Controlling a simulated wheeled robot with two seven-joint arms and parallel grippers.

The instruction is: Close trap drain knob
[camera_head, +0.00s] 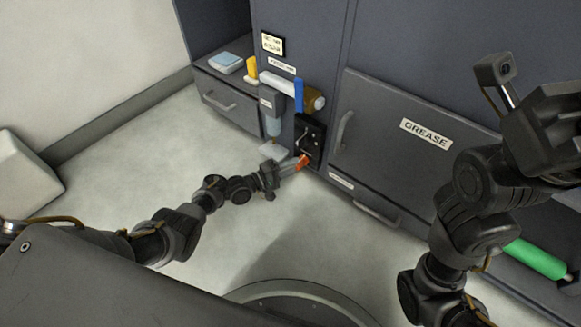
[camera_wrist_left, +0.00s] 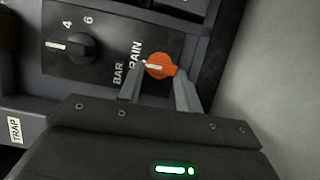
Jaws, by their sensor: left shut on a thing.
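The orange drain knob (camera_wrist_left: 160,66) sits on a black panel (camera_wrist_left: 112,62) in the left wrist view, beside the printed word "DRAIN". A white mark shows on its left side. My left gripper (camera_wrist_left: 160,84) has one finger on each side of the knob and is shut on it. In the head view the knob (camera_head: 303,160) is a small orange spot at the tip of my left gripper (camera_head: 300,163), low on the black panel. My right gripper's fingers are outside the head view; only my right arm shows at the right.
A black dial (camera_wrist_left: 80,47) is left of the knob. The grease drawer (camera_head: 400,135) is shut. A green cylinder (camera_head: 535,258) lies at lower right. The floor (camera_head: 130,150) at left is clear.

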